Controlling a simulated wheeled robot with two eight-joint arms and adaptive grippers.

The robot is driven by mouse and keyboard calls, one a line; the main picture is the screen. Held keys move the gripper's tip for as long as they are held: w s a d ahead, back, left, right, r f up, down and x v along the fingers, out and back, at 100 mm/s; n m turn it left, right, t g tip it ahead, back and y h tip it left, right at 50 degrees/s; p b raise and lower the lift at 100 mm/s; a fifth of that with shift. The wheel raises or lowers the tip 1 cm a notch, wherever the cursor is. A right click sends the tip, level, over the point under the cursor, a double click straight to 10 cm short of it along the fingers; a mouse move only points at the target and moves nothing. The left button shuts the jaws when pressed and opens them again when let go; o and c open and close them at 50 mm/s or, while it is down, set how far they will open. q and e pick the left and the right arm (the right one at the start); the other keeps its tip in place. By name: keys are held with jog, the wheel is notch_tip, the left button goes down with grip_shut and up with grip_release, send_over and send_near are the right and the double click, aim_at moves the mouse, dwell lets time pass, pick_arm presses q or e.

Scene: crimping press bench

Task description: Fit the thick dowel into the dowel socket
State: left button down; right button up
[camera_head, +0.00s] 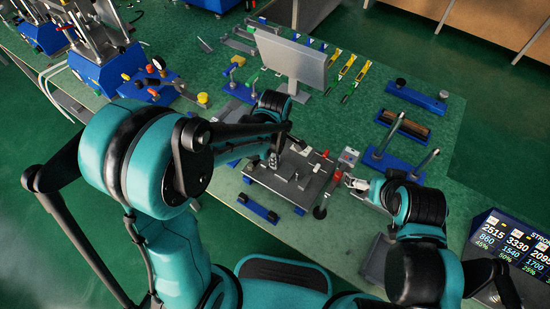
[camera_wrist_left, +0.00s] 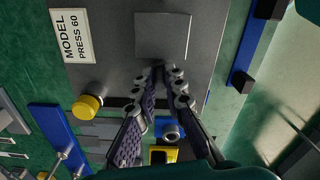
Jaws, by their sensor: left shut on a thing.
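My left gripper (camera_head: 273,162) is over the left part of a dark grey fixture plate (camera_head: 262,180). In the left wrist view its fingertips (camera_wrist_left: 168,75) are close together over a grey surface, beside a raised square block (camera_wrist_left: 162,35). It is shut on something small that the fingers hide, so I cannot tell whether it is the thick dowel. A blue part with a round dark end (camera_wrist_left: 169,130) shows between the fingers; I cannot say whether it is the dowel socket. My right gripper (camera_head: 355,183) is beside the plate's right edge; its finger gap is unclear.
A grey monitor (camera_head: 291,60) stands behind the plate. Blue racks with pins (camera_head: 395,163) and a brown roller (camera_head: 403,124) are at right. A blue press machine (camera_head: 125,72) stands at left. A blue bar (camera_head: 257,207) lies in front.

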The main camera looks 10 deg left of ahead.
pick_arm(q)
jog(key=shift+f, duration=0.15)
jog(key=c, duration=1.5)
grip_release()
notch_tip(320, 180, up, 12)
